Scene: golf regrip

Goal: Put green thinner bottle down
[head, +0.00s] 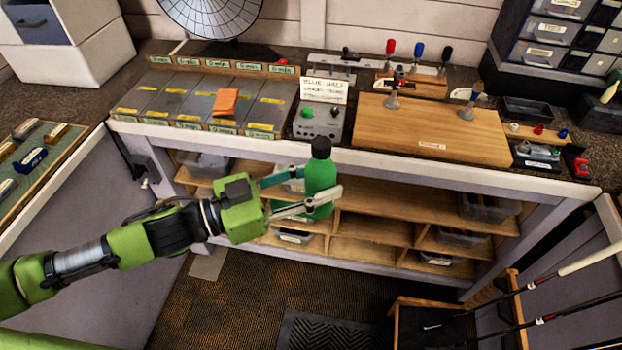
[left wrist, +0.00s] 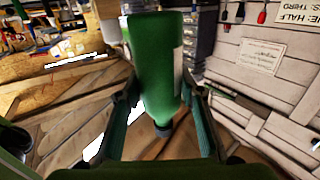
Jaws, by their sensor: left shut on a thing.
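The green thinner bottle (head: 320,180) has a dark cap and stands upright in my left gripper (head: 308,195) in the head view. My left gripper is shut on the bottle's body. It holds the bottle in front of the workbench's front edge, in front of the open shelves. In the left wrist view the green bottle (left wrist: 154,75) fills the middle between the two fingers (left wrist: 158,122), with its dark cap toward the bottom of the picture. My right gripper is not in view.
The workbench (head: 385,163) carries grey labelled compartments (head: 190,95), an orange block (head: 225,102), a control box with a sign (head: 320,120) and a wooden board (head: 430,128). Wooden shelves (head: 375,230) with bins are below. Golf clubs (head: 560,312) stand at the lower right.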

